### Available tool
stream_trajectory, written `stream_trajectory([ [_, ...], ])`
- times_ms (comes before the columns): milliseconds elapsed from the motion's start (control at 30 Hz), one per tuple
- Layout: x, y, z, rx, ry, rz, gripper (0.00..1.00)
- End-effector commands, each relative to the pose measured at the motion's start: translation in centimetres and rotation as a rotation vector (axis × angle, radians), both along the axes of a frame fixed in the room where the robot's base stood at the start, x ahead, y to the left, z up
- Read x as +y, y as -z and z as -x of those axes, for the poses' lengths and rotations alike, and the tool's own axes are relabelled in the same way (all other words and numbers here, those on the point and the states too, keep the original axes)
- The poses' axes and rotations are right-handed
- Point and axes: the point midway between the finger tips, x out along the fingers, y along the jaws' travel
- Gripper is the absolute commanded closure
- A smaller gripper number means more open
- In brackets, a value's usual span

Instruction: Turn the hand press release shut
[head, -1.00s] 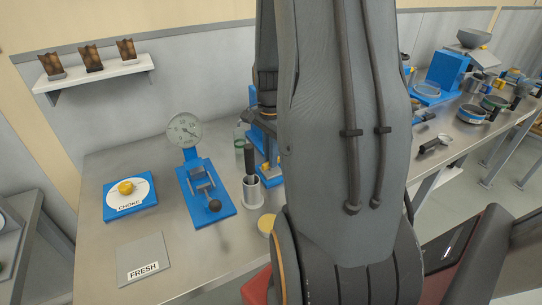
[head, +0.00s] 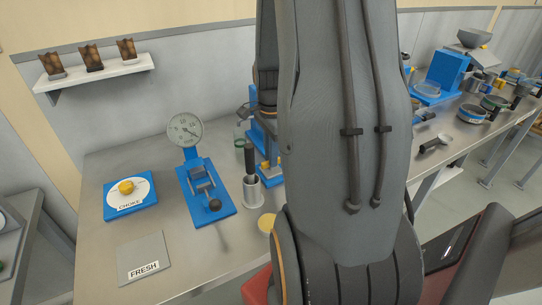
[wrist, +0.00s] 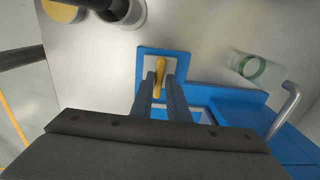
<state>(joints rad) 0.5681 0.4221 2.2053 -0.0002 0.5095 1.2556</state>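The yellow release handle (wrist: 160,72) sits on a light plate in a blue square mount, at the upper middle of the wrist view. My gripper (wrist: 161,84) reaches down over it, with one dark finger on each side. The fingers are apart, with the handle standing between them; any contact is hard to make out. In the head view, the blue hand press (head: 256,103) is mostly hidden behind my arm. Its yellow handle (head: 267,164) shows just left of my arm.
A glass with a green ring (wrist: 250,68) lies or stands right of the mount. A light cup with a dark handle (head: 252,190) stands to its left. A gauge lever unit (head: 212,205), a choke dial (head: 130,193) and a FRESH plate (head: 144,254) are farther left.

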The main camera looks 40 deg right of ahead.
Motion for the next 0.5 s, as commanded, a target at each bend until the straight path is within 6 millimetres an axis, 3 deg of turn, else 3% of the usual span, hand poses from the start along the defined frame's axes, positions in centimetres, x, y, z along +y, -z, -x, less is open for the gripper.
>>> stream_trajectory([
  [67, -0.02, -0.04, 0.0, -0.001, 0.0, 0.0, 0.71],
  [500, 0.04, -0.72, 0.01, 0.0, -0.001, 0.0, 0.71],
])
